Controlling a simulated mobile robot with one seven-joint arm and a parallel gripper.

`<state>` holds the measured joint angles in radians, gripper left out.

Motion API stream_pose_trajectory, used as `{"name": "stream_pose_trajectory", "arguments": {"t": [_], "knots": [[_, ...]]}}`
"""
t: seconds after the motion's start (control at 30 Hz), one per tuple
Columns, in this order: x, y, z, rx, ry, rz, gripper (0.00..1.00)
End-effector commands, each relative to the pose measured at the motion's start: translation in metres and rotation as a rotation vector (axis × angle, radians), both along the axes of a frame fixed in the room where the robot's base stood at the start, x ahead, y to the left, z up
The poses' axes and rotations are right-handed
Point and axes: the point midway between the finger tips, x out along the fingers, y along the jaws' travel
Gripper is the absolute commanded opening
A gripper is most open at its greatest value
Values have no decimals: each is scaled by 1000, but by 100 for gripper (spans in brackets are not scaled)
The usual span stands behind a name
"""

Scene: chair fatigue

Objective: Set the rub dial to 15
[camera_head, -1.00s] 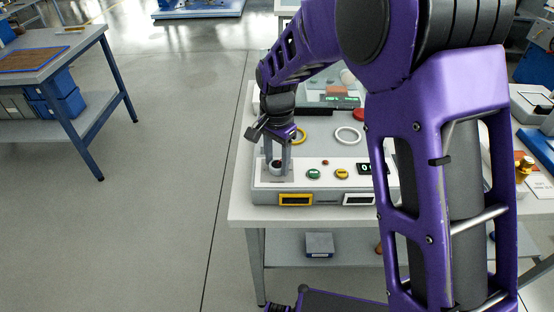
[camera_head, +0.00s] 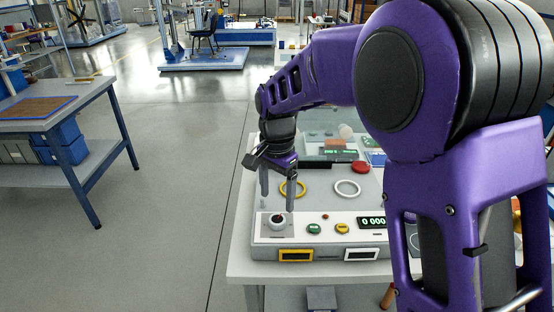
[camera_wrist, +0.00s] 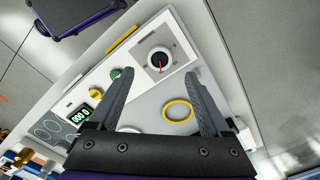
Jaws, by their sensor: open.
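The dial (camera_head: 277,222) is a black and white knob on a grey square plate at the left end of the panel's front face. In the wrist view the dial (camera_wrist: 159,59) shows a red pointer line; its numbers are too small to read. My gripper (camera_head: 278,203) is open and empty, just above and behind the dial. In the wrist view its two fingers (camera_wrist: 163,75) stand wide apart, with the dial beyond their tips and not between them. A display (camera_head: 373,222) right of the dial shows green digits that look like 0 000.
A green button (camera_head: 314,228) and a yellow button (camera_head: 342,228) sit right of the dial. A yellow ring (camera_head: 293,189) and a white ring (camera_head: 347,188) lie on the panel top, near a red button (camera_head: 361,167). Open floor lies left of the bench.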

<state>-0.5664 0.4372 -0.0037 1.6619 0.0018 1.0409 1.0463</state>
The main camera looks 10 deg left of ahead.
Motion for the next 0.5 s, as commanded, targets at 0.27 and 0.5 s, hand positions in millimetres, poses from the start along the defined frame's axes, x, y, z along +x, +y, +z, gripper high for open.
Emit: {"name": "stream_pose_trajectory", "arguments": {"t": [0.27, 0.5], "knots": [[1, 0, 69, 2, -3, 0, 82], [0, 0, 100, 0, -1, 0, 82]]}}
